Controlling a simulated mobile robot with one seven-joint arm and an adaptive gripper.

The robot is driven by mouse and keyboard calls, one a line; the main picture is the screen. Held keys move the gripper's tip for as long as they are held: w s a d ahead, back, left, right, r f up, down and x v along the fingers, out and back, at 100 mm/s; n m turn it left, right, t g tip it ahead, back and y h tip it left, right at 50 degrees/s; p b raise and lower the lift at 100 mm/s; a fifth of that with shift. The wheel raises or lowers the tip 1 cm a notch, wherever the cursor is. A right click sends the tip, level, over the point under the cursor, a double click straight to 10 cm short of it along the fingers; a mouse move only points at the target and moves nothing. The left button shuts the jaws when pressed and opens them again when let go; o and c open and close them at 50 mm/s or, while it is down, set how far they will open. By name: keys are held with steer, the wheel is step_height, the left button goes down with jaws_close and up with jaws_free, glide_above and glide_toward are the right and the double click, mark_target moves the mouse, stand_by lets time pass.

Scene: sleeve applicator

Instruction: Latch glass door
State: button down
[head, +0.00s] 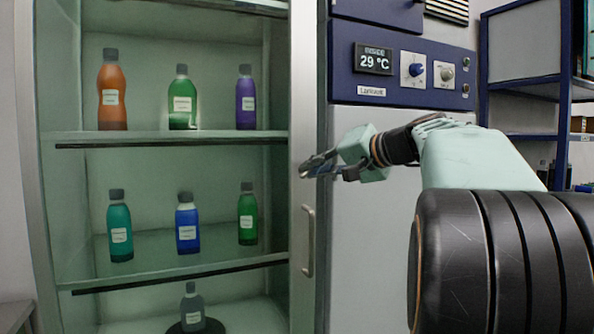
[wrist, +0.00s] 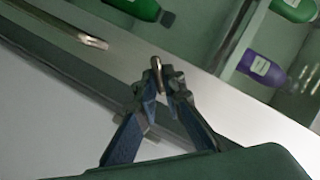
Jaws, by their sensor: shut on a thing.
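The glass door (head: 304,90) has a pale metal frame and fronts a cabinet of bottles. It looks shut or nearly so; a small gap cannot be ruled out. Its bar handle (head: 308,240) is on the right side of the frame, and it also shows at the upper left of the wrist view (wrist: 80,33). My gripper (head: 306,168) is at the door's right edge, above the handle. In the wrist view the fingers (wrist: 165,82) are closed around a slim metal piece (wrist: 156,66), which looks like the latch lever. Its base is hidden by the fingers.
Several bottles stand on the shelves behind the glass, such as an orange one (head: 112,95). A blue control panel (head: 400,70) reading 29 °C is above my arm. A blue-framed rack (head: 520,70) stands at the right. The pale panel below my gripper is clear.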

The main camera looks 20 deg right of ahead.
steer(key=shift+d+f+m+t+y+b, duration=0.15)
steer(key=shift+m+t+y+b, duration=0.45)
steer(key=shift+m, duration=1.1)
steer(key=shift+f+m+t+y+b, duration=0.15)
steer(key=shift+m+t+y+b, duration=0.45)
steer(key=shift+m, duration=1.1)
steer(key=c, duration=2)
jaws_free()
steer(key=shift+c, duration=0.2)
steer(key=v, duration=1.2)
